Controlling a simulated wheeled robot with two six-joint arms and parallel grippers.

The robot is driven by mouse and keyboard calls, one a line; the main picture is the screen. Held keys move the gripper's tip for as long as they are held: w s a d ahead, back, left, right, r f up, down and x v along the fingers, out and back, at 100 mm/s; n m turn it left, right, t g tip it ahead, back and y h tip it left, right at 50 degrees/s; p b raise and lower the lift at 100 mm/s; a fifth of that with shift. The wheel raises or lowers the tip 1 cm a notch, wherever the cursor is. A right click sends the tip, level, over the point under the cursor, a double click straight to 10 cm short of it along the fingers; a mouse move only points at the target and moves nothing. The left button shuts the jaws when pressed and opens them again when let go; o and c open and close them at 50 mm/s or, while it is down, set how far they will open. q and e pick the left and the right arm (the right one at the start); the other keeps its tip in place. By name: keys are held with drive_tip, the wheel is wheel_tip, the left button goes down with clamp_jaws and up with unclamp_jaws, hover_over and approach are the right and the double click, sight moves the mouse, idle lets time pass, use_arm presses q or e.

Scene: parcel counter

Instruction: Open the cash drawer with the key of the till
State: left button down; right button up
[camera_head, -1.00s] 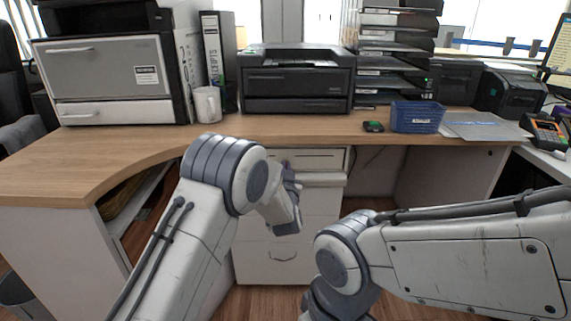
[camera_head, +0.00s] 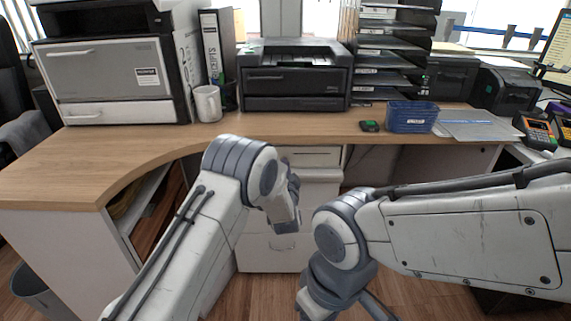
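A light drawer front (camera_head: 316,157) sits under the counter's front edge, with a pale drawer unit (camera_head: 272,253) below it. I cannot tell which one is the cash drawer. My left arm reaches in front of these drawers, and its gripper (camera_head: 292,190) is partly hidden by its own wrist. I cannot see whether its fingers are open or what they touch. My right arm comes in from the right and bends down at the bottom; its fingers do not show. No key can be made out.
The wooden counter (camera_head: 100,168) holds a white mug (camera_head: 207,104), a black printer (camera_head: 293,78), a blue basket (camera_head: 412,117), a small black and green item (camera_head: 369,126) and a card terminal (camera_head: 536,132). A bin (camera_head: 36,292) stands on the floor at left.

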idle(0.5)
use_arm(q)
drive_tip(key=c, duration=1)
unclamp_jaws()
drive_tip(key=shift+c, duration=0.2)
